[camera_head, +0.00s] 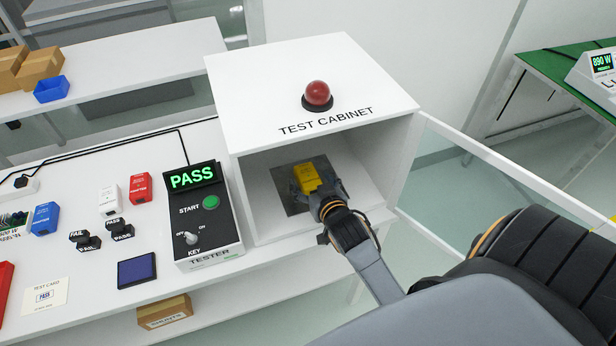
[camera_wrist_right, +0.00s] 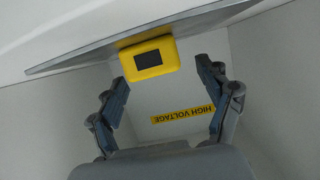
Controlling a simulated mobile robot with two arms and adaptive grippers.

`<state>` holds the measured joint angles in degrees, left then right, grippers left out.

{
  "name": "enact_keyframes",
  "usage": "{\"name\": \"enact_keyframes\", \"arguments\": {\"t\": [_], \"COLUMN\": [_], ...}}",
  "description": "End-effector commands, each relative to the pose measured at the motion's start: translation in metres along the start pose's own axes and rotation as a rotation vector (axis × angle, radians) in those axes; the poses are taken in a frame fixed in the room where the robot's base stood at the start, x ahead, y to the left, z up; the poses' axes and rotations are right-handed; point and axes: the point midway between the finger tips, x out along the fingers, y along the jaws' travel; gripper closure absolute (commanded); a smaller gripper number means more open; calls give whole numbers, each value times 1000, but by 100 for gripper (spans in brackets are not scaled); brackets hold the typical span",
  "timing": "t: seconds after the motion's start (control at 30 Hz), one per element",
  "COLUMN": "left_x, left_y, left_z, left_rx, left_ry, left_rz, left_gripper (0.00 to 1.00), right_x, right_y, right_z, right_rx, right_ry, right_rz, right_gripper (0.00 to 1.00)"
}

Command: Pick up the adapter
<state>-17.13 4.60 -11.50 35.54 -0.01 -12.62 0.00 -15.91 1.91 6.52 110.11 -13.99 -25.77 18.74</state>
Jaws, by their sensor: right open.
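The adapter (camera_head: 307,177), a yellow block, is inside the open test cabinet (camera_head: 235,150) on a dark grey plate (camera_head: 290,199). In the right wrist view the adapter (camera_wrist_right: 141,73) shows a dark window on its face and sits against the plate (camera_wrist_right: 85,62). My right gripper (camera_head: 317,191) reaches into the cabinet. Its fingers are spread in the right wrist view (camera_wrist_right: 162,72), one toward each side of the adapter, with gaps visible; contact is not seen. In the head view the gripper partly hides the adapter's near end. My left gripper is not in view.
The cabinet's walls and roof surround my right gripper closely. A red lamp (camera_head: 317,94) tops the cabinet. The tester (camera_head: 207,215) reads PASS at left. Red (camera_head: 140,187), white (camera_head: 110,201) and blue (camera_head: 44,218) blocks stand on the bench. A clear panel (camera_head: 500,190) extends right.

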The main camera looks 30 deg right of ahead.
Motion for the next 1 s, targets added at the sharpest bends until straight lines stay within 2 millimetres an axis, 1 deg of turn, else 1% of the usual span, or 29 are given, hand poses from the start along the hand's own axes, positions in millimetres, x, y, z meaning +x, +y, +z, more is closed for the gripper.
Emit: {"name": "enact_keyframes", "arguments": {"t": [0.03,0.1,0.2,0.3,0.5,0.53,0.57,0.6,0.67,0.7,0.77,0.8,0.83,0.87,1.0], "left_x": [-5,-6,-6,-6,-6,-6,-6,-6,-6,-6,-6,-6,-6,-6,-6], "left_y": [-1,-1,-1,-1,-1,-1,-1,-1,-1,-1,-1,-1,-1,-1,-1], "left_z": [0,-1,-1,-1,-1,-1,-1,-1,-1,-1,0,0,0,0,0], "left_rx": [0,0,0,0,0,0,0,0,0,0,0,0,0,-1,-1], "left_ry": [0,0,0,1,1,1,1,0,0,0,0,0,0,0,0], "left_rz": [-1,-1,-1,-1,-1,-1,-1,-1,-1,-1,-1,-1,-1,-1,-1], "left_gripper": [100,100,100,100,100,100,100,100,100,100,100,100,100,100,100], "right_x": [8,18,29,33,33,33,33,33,33,33,33,33,33,33,33], "right_y": [2,2,2,2,2,2,2,2,2,2,2,2,2,1,1], "right_z": [-4,-3,-2,-1,-1,-1,-1,-1,-1,-1,0,0,0,-2,-1], "right_rx": [-2,-1,0,0,0,0,0,0,0,0,0,0,0,0,0], "right_ry": [1,1,0,0,0,0,0,0,0,0,0,0,-1,2,2], "right_rz": [1,0,0,0,-1,-1,-1,-1,-1,-1,-1,-1,-1,-1,-1], "right_gripper": [22,22,22,22,22,26,32,40,52,60,73,81,87,89,90]}}
